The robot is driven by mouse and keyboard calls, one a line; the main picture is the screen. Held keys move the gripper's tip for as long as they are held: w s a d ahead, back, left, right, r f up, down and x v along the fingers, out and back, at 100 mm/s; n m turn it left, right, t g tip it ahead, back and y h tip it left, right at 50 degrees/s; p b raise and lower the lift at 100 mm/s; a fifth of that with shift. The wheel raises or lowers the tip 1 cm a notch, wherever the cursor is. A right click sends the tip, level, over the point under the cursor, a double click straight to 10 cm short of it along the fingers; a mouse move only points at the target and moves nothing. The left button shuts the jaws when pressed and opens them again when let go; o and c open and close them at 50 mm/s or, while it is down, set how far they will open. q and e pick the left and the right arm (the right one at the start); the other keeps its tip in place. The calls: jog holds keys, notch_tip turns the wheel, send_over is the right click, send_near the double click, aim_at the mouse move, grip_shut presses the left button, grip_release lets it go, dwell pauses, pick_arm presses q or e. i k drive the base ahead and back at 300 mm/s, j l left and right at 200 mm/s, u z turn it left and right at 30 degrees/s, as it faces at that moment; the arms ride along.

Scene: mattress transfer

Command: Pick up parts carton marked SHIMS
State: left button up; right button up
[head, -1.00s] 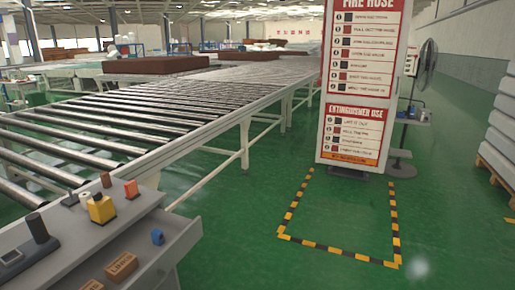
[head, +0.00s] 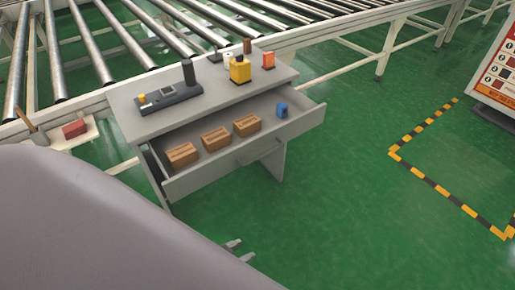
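Three small brown cartons lie in a row in an open drawer (head: 215,168): a left carton (head: 182,154), a middle carton (head: 216,139) and a right carton (head: 247,125). Each has dark print on its front, too small to read, so I cannot tell which is marked SHIMS. My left gripper (head: 240,250) shows only as two pale fingertips, apart and with nothing between them, beyond my large grey arm. It is in front of and below the drawer in the picture, away from the cartons. My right gripper is not in view.
A blue item (head: 282,111) lies at the drawer's right end. A roller conveyor (head: 330,28) runs behind.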

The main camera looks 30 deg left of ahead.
aim_at(216, 139)
jog(key=u, duration=1.35)
